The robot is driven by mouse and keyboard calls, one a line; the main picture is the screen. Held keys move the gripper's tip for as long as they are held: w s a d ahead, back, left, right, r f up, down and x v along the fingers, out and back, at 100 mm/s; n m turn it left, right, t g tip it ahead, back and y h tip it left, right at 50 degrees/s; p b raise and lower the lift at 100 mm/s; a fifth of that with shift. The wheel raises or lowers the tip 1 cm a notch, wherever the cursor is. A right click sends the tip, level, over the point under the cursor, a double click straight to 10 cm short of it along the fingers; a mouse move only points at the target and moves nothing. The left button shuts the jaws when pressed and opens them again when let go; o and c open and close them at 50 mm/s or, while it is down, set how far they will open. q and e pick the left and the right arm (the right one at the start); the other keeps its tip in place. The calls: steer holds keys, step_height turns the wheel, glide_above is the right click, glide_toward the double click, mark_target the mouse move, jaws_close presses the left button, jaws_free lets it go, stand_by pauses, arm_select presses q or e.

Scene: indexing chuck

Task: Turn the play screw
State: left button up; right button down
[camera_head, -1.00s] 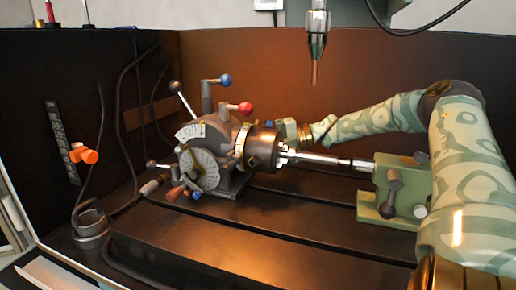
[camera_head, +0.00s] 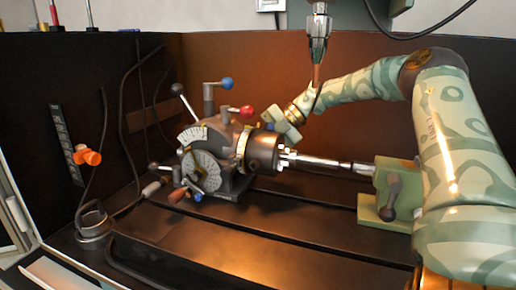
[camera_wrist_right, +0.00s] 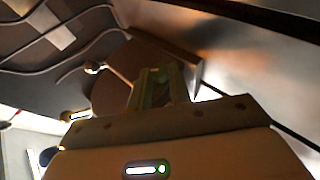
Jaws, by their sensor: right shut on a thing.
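The indexing head (camera_head: 215,170) stands on the slotted table with its dark chuck (camera_head: 262,155) facing right. My right gripper (camera_head: 270,126) reaches in behind the chuck from the right. In the right wrist view its jaws (camera_wrist_right: 154,78) are close together in front of a brown round part of the head (camera_wrist_right: 108,94). They are shut on a small part there, taken as the play screw. The screw itself is hidden by the jaws and the head, so its angle cannot be told. My left gripper is not in view.
A steel bar (camera_head: 325,162) runs from the chuck to the green tailstock (camera_head: 388,192). A pointed tool (camera_head: 318,40) hangs above. Levers with a blue knob (camera_head: 226,83) and a red knob (camera_head: 247,111) rise from the head. The front of the table (camera_head: 220,240) is clear.

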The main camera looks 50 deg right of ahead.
steer(key=shift+g+h, duration=0.3)
steer(key=shift+g, duration=0.1)
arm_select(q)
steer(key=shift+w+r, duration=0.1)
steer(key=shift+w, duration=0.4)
arm_select(e)
steer(key=c, duration=1.3)
jaws_free()
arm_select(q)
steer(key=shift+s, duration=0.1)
